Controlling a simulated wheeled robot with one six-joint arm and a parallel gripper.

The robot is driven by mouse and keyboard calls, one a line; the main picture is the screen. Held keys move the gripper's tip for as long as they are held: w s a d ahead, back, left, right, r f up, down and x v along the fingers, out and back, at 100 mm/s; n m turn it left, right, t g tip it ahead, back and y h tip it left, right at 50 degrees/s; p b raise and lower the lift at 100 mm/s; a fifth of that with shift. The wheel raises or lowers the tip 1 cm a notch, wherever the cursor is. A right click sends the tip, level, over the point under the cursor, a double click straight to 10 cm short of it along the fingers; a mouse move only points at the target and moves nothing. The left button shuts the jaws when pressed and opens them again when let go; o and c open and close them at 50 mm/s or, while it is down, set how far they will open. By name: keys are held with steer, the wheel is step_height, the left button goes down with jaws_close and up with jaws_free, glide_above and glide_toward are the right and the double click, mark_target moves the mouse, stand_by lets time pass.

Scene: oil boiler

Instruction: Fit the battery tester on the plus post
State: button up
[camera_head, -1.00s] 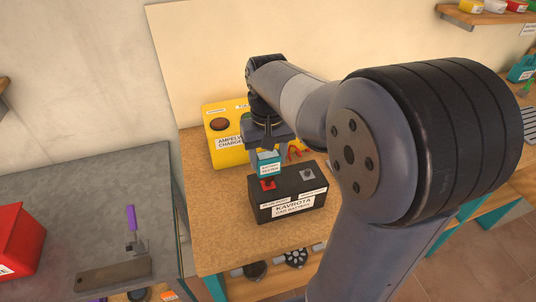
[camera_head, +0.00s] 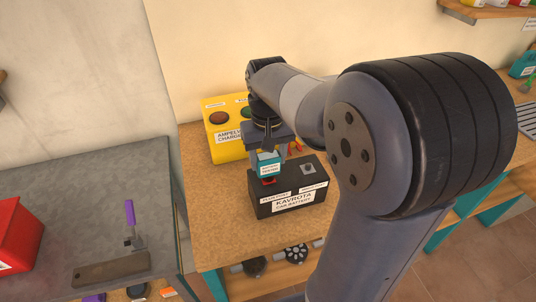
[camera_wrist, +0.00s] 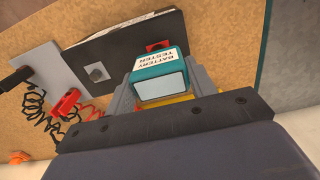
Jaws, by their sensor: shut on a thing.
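The teal and white battery tester (camera_head: 269,167) is held upright in my gripper (camera_head: 268,155), which is shut on it. It also shows in the wrist view (camera_wrist: 160,75) between the fingers of my gripper (camera_wrist: 161,92). The black car battery (camera_head: 290,195) stands on the wooden bench. The red plus post (camera_head: 269,181) is just under the tester, mostly covered by it; a bit of red shows beyond the tester in the wrist view (camera_wrist: 159,46). I cannot tell whether tester and post touch. The grey other post (camera_head: 308,169) is bare at the battery's right.
A grey table (camera_head: 90,215) with a purple-handled tool (camera_head: 130,214) is at the left. The bench (camera_head: 215,215) is clear left of the battery.

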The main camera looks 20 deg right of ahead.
steer(key=o, duration=1.1)
steer(key=shift+f, duration=0.1)
steer(key=shift+o, duration=0.2)
step_height(320, 180, up, 11)
steer(key=shift+f, duration=0.15)
steer(key=shift+f+p, duration=0.4)
steer(key=shift+f, duration=4.25)
